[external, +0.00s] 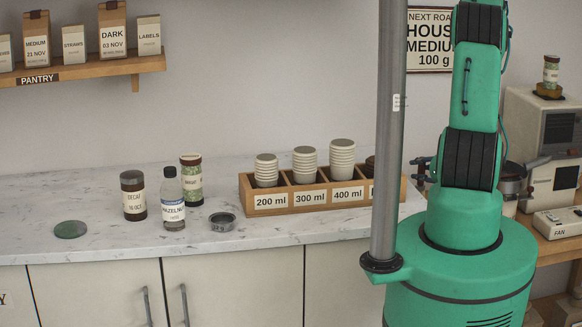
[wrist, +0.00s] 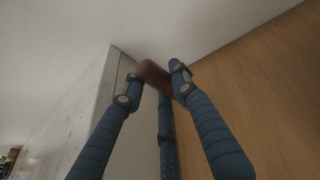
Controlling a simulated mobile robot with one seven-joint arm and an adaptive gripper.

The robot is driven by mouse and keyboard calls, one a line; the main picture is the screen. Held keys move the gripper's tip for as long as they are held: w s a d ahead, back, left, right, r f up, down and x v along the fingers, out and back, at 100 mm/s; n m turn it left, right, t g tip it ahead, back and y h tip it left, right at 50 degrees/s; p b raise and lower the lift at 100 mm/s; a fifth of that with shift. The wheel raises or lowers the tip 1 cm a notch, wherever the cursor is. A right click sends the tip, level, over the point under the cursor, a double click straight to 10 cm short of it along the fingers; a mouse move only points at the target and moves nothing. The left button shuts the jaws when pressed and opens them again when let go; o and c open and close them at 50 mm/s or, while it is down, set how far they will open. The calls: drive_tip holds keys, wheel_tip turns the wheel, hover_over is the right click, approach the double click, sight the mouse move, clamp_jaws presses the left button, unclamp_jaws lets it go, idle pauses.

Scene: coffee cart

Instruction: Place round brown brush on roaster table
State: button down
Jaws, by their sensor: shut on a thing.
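In the wrist view my gripper (wrist: 156,76) is shut on a brown rounded thing (wrist: 152,72), which looks like the round brown brush. Only part of it shows between the fingertips. In the external view, a dark blue part of my gripper (external: 422,170) shows left of the green arm; the rest, and the brush, are hidden behind the arm. The wooden roaster table (external: 562,247) stands at the far right, partly hidden by my arm. In the wrist view a wooden surface (wrist: 262,80) fills the right side; I cannot tell whether it belongs to that table.
A roaster-like machine (external: 540,135) and a FAN box (external: 560,222) stand on the roaster table. A metal pan (external: 513,178) is near its left side. The marble counter (external: 300,228) holds a cup rack (external: 272,208), jars and a bottle (external: 172,200).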

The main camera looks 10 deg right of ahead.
sight(419, 186)
drive_tip(key=shift+s+f, duration=0.15)
drive_tip(key=shift+f, duration=1.45)
drive_tip(key=shift+b, duration=0.3)
drive_tip(key=shift+f, duration=0.15)
drive_tip(key=c, duration=1.4)
unclamp_jaws()
drive_tip(key=shift+r, duration=0.25)
drive_tip(key=p+v, duration=0.1)
drive_tip(key=v, duration=1.1)
drive_tip(key=shift+a, duration=0.15)
